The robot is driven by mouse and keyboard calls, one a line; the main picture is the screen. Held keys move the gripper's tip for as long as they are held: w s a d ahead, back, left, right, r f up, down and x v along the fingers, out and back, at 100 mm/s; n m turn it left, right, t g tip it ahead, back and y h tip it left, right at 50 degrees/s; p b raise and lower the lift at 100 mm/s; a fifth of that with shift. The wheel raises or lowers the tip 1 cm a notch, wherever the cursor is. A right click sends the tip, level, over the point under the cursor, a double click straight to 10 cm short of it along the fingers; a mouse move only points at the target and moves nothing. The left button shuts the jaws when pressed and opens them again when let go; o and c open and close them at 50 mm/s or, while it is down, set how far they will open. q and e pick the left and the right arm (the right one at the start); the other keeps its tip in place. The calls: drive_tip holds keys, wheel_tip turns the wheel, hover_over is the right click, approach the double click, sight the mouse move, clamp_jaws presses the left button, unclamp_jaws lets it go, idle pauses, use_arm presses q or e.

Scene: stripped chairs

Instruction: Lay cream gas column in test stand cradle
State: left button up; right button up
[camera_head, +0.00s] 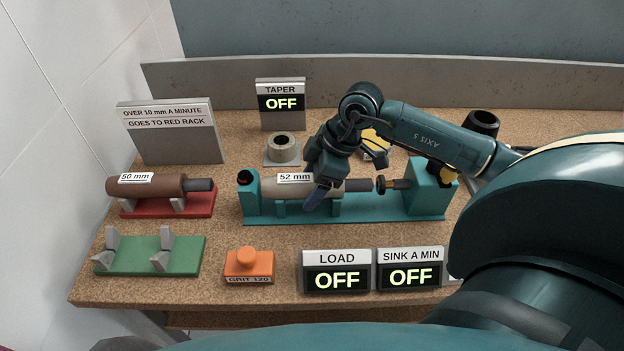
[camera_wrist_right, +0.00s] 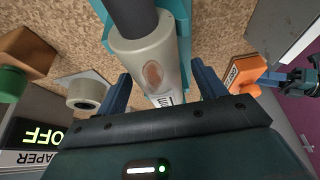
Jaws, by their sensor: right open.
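The cream gas column (camera_head: 268,189), labelled 52 mm, lies level in the teal test stand (camera_head: 412,211), on its cradle supports, with its dark rod toward the right. In the right wrist view the cream column (camera_wrist_right: 128,62) shows a brown patch on its side. My right gripper (camera_head: 318,191) is over the column. In the right wrist view its open blue fingers (camera_wrist_right: 163,86) stand one on each side of the column, with visible gaps. A dark gripper-like part (camera_wrist_right: 303,80) at that view's right edge may be my left gripper; its jaws are unclear.
A brown 50 mm column (camera_head: 150,193) lies in the red rack (camera_head: 183,209). The green rack (camera_head: 150,262) is empty. A ring (camera_head: 282,148) and TAPER display (camera_head: 281,90) stand behind.

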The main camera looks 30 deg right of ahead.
drive_tip(key=v, duration=1.3)
drive_tip(key=shift+r, duration=0.2)
